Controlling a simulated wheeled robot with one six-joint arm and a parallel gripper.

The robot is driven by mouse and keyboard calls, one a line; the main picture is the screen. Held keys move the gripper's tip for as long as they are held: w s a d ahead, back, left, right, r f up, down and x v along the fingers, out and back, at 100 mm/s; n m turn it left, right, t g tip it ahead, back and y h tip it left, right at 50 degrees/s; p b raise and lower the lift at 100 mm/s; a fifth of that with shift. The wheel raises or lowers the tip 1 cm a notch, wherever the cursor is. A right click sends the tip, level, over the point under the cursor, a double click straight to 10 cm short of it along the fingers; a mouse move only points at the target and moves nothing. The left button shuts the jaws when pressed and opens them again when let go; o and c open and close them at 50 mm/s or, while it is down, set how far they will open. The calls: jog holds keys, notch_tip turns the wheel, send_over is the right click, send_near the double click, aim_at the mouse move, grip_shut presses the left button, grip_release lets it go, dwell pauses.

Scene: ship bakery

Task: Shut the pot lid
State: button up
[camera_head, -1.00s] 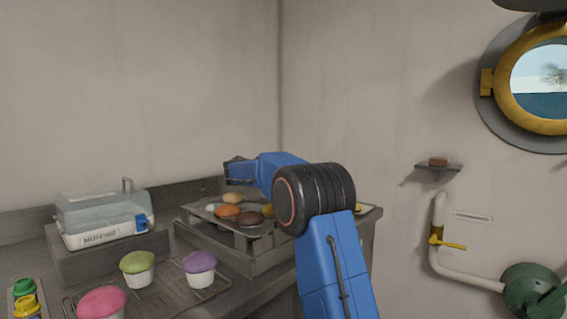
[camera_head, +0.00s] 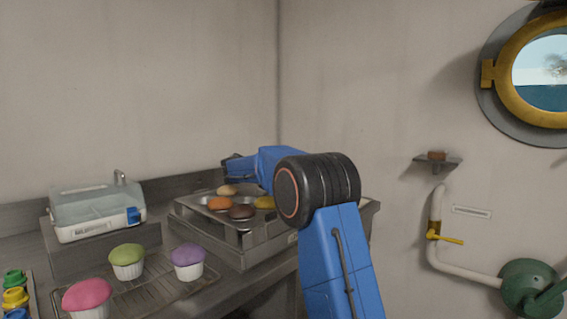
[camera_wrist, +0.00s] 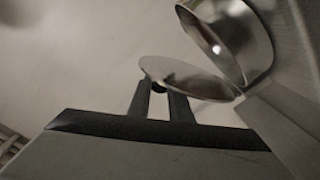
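In the wrist view a shiny metal pot (camera_wrist: 252,38) lies tilted at the upper right, its mouth open. Its round flat lid (camera_wrist: 195,80) stands swung away from the mouth, meeting the pot near one edge. My gripper (camera_wrist: 160,92) is at the lid, its two fingers slightly apart with a small dark knob (camera_wrist: 158,87) between their tips. Whether the fingers press on the knob is not clear. In the head view my gripper (camera_head: 234,168) is above the back of the counter, partly hidden by my arm; the pot cannot be made out there.
A metal tray (camera_head: 190,215) with several buns sits on the counter below my arm. A clear-lidded box (camera_head: 95,212) stands to its left, and a wire rack (camera_head: 160,285) with cupcakes is in front. A pipe (camera_head: 440,255) and a small shelf (camera_head: 437,162) are on the right wall.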

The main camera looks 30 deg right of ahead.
jog(key=o, duration=0.3)
jog(key=shift+o, duration=0.2)
jog(key=shift+r, duration=0.15)
notch_tip(320, 180, up, 10)
jog(key=shift+f, duration=0.15)
dwell(0.5)
